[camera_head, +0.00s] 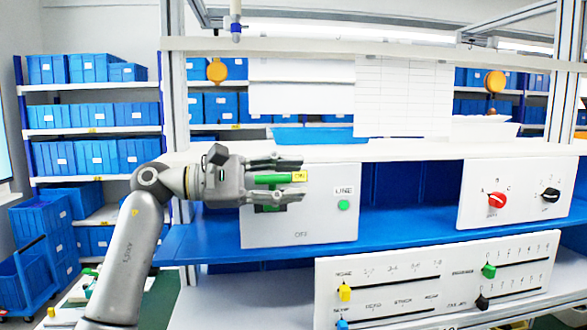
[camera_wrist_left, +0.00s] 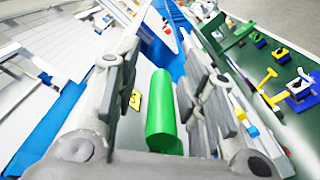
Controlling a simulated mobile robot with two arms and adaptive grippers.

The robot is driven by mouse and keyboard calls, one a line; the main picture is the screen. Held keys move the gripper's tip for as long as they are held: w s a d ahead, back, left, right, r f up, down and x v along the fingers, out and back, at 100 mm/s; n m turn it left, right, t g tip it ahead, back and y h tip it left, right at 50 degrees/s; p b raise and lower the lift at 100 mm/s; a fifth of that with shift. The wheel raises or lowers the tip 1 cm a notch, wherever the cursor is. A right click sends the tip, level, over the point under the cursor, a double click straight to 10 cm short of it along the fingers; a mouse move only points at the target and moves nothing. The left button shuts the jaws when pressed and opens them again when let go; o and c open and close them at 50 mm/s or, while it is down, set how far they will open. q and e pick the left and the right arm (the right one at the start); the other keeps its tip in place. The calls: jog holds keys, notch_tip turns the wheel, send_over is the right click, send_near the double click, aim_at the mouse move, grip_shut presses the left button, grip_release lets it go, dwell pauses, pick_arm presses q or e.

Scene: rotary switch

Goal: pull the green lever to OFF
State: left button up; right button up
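The green lever (camera_head: 272,179) sticks out from a white switch box with a LINE label and a green button (camera_head: 343,205). A yellow tag (camera_head: 299,176) is by the lever's end, and OFF is printed low on the box. My left gripper (camera_head: 290,180) is at the lever, with one finger above it and one below. In the left wrist view the green lever (camera_wrist_left: 161,112) lies between the two spread fingers, with gaps visible on both sides. The lever's base is partly hidden by the gripper. My right gripper is not in view.
A white panel with a red knob (camera_head: 496,200) and a black knob (camera_head: 551,194) stands at the right on the blue shelf (camera_head: 405,232). A slider panel (camera_head: 400,275) is below. Shelves of blue bins are behind at the left.

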pick_arm(q)
jog(key=shift+d, duration=0.4)
jog(key=shift+c, duration=0.2)
grip_shut()
